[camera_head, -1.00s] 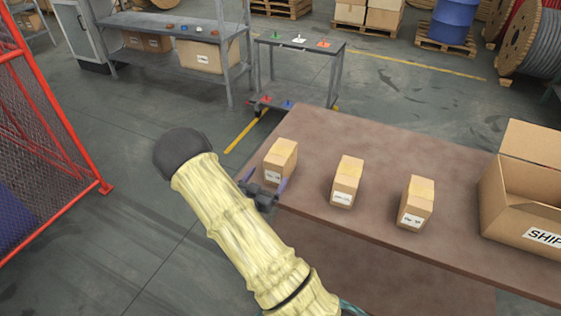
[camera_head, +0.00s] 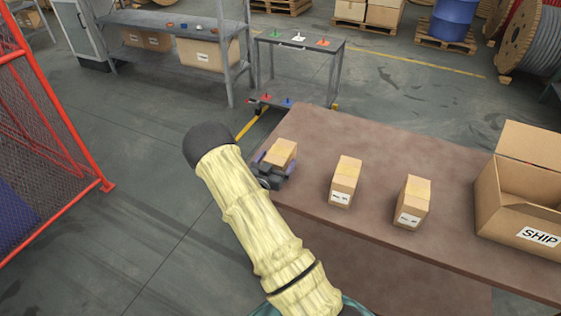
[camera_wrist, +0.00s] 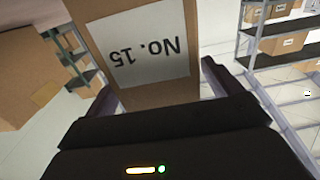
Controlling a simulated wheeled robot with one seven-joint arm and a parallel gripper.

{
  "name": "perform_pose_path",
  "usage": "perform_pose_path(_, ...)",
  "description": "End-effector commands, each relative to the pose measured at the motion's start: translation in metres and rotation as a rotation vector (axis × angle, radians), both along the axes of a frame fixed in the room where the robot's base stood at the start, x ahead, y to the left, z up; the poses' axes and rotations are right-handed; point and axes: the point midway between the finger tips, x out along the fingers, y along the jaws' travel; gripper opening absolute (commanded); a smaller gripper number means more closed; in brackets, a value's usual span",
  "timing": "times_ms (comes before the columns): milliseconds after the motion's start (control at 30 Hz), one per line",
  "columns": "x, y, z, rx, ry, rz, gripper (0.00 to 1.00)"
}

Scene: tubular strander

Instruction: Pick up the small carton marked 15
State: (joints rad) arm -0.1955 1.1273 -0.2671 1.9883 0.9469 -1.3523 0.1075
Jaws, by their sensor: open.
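The small carton marked 15 (camera_head: 283,152) stands at the left end of the brown table. In the wrist view the carton (camera_wrist: 135,15) fills the upper middle, and its white label reads "No. 15" upside down. My gripper (camera_head: 274,165) is at the carton's near side. It is open, with one finger on each side of the carton. In the wrist view the fingers of my gripper (camera_wrist: 160,85) flank the carton, and a gap shows at the right finger. The carton's lower front is hidden by my gripper in the head view.
Two similar small cartons stand to the right, a middle one (camera_head: 345,181) and a right one (camera_head: 412,202). A large open box marked SHIP (camera_head: 505,215) is at the table's right. A red mesh fence (camera_head: 45,130) stands at the left. The brown table (camera_head: 385,150) is clear behind the cartons.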

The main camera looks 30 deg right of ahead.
Motion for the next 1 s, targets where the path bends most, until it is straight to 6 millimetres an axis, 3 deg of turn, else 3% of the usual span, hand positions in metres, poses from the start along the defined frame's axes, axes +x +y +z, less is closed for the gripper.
perform_pose_path(200,0.0134,-0.0163,0.0005,0.0,0.0,0.0,0.91)
perform_pose_path(700,0.0135,-0.016,-0.0001,0.001,0.001,0.0,0.91)
perform_pose_path(1000,0.0133,-0.016,-0.0001,0.001,0.001,0.0,0.34)
